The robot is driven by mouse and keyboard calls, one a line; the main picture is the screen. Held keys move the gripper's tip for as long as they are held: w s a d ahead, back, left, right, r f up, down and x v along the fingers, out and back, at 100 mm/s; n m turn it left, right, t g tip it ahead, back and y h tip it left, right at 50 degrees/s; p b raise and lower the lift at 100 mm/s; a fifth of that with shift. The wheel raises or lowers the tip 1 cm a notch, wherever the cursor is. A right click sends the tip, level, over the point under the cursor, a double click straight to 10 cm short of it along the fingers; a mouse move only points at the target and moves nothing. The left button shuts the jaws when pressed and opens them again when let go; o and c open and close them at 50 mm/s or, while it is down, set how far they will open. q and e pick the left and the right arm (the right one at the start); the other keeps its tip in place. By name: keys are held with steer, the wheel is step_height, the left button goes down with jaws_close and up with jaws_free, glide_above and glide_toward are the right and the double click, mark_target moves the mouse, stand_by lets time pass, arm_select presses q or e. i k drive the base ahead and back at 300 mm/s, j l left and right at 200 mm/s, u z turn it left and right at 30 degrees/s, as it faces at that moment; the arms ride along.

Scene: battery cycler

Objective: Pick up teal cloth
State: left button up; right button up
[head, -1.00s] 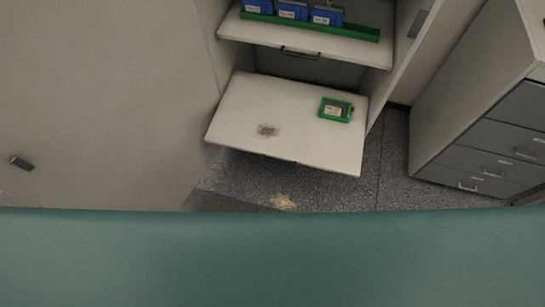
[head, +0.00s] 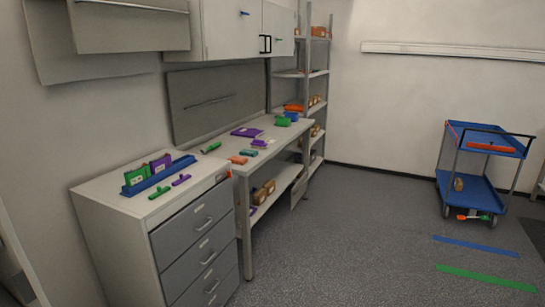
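Neither of my grippers shows in the head view.
A grey drawer cabinet (head: 205,243) stands at the left front, with a blue rack (head: 160,177) on top. Shelving (head: 305,75) stands at the bench's far end. A blue cart (head: 470,188) stands at the right. The middle floor (head: 330,235) is clear.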

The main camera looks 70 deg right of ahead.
mark_target(246, 152)
steer(key=z, duration=2.15)
steer(key=i+l+u, duration=0.15)
steer(key=i, duration=0.55)
steer(key=i+l+u, duration=0.15)
steer(key=i+l, duration=0.3)
steer(key=i, duration=0.25)
steer(key=i+l+u, duration=0.15)
steer(key=i+l, duration=0.25)
steer(key=i, duration=0.3)
steer(key=i+l+u, duration=0.15)
steer(key=i+l, duration=0.35)
steer(key=i, duration=0.15)
